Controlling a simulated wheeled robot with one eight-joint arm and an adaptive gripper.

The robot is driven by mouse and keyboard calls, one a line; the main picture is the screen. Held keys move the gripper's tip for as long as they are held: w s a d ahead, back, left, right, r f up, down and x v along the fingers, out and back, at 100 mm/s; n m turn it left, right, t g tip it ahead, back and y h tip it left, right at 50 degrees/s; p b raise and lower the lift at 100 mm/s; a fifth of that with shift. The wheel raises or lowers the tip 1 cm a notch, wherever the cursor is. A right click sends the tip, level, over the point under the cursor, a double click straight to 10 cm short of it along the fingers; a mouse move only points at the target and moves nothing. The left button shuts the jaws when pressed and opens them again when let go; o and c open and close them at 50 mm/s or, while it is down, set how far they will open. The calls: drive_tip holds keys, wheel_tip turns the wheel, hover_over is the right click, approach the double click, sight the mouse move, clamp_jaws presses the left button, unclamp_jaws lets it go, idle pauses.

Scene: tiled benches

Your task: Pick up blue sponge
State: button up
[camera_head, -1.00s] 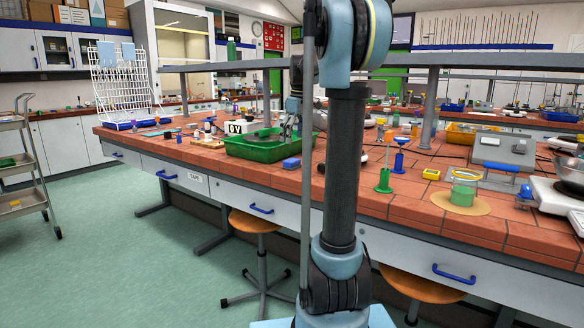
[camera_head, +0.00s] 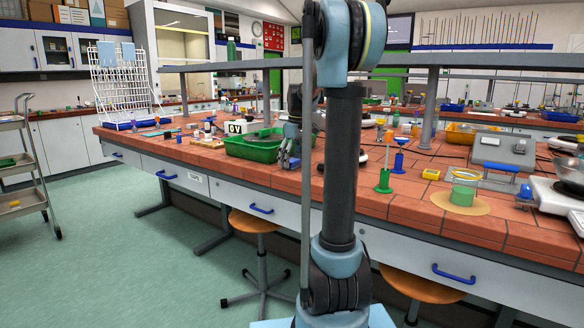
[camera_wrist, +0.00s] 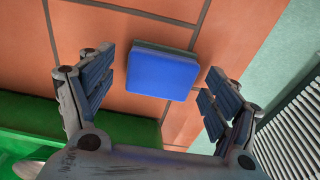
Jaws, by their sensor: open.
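In the wrist view, the blue sponge (camera_wrist: 162,72) lies flat on the red-brown bench tiles. My gripper (camera_wrist: 158,85) is open, with one finger on each side of the sponge and a gap on both sides; neither finger touches it. In the head view, my gripper (camera_head: 288,155) is low over the bench near its front edge, just right of the green tray. There the gripper hides the sponge.
The green tray (camera_head: 240,150) stands close to the left of the gripper; its wall also shows in the wrist view (camera_wrist: 100,125). The bench edge is close by. A green stand (camera_head: 384,181) and a beaker (camera_head: 464,190) stand further right.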

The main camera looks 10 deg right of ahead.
sight(292, 160)
drive_tip(key=c, duration=1)
wheel_tip(292, 160, up, 10)
drive_tip(key=shift+r, duration=0.1)
